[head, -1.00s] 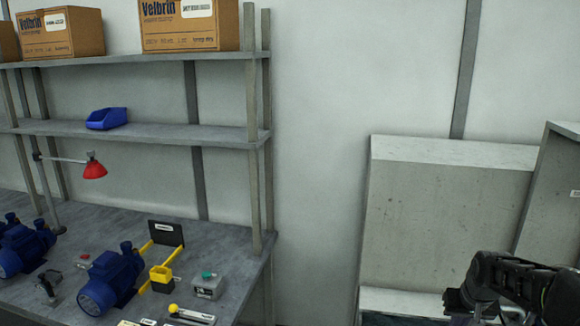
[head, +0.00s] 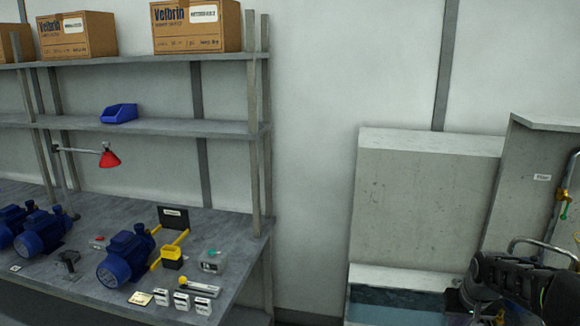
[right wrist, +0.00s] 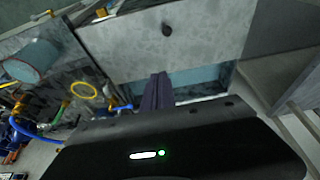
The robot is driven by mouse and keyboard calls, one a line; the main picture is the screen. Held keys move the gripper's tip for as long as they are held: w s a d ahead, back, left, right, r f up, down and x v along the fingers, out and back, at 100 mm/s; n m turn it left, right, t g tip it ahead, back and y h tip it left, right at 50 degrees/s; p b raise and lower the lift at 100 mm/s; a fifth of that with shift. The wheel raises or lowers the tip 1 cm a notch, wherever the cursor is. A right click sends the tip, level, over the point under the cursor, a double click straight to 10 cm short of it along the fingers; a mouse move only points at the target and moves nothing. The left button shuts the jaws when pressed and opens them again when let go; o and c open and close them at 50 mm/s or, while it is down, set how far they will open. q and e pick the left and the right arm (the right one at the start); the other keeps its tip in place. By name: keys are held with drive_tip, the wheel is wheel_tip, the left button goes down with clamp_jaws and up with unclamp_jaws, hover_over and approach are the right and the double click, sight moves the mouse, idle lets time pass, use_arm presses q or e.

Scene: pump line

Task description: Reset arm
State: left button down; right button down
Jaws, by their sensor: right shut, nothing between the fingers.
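My right arm (head: 515,285) comes in at the lower right of the head view, in front of the grey concrete-like blocks. Its gripper end is near or below the bottom edge there, so the fingertips do not show clearly. In the right wrist view my right gripper (right wrist: 158,90) shows two dark fingers pressed together with nothing between them. It points toward a grey block face (right wrist: 180,45) and is apart from it as far as I can tell. My left arm and gripper are not in view.
A workbench (head: 105,290) at left carries blue pumps (head: 125,258), a yellow stand (head: 172,258) and a grey box (head: 213,261). Shelves above hold cartons (head: 196,27) and a blue bin (head: 119,113). A basin (head: 395,305) and pipes (head: 565,195) are at right.

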drive_tip(key=s+a+f+t+y+b, duration=0.2)
drive_tip(key=s+a+f+y+b, duration=0.1)
drive_tip(key=a+f, duration=1.7)
drive_tip(key=s+a+f+g+b, duration=0.1)
drive_tip(key=s+a+f+b, duration=0.1)
drive_tip(key=s+a+f, duration=0.4)
drive_tip(key=s+a+f+n+g+y+b, duration=0.1)
drive_tip(key=s+a+f+g+b, duration=0.1)
drive_tip(key=s+a+f, duration=0.4)
drive_tip(key=s+a+f+g+y+b, duration=0.1)
drive_tip(key=s+a+f, duration=0.5)
drive_tip(key=s, duration=0.8)
drive_tip(key=shift+s+f+n+g+b, duration=0.25)
drive_tip(key=shift+f+g+b, duration=0.4)
drive_tip(key=shift+b, duration=0.35)
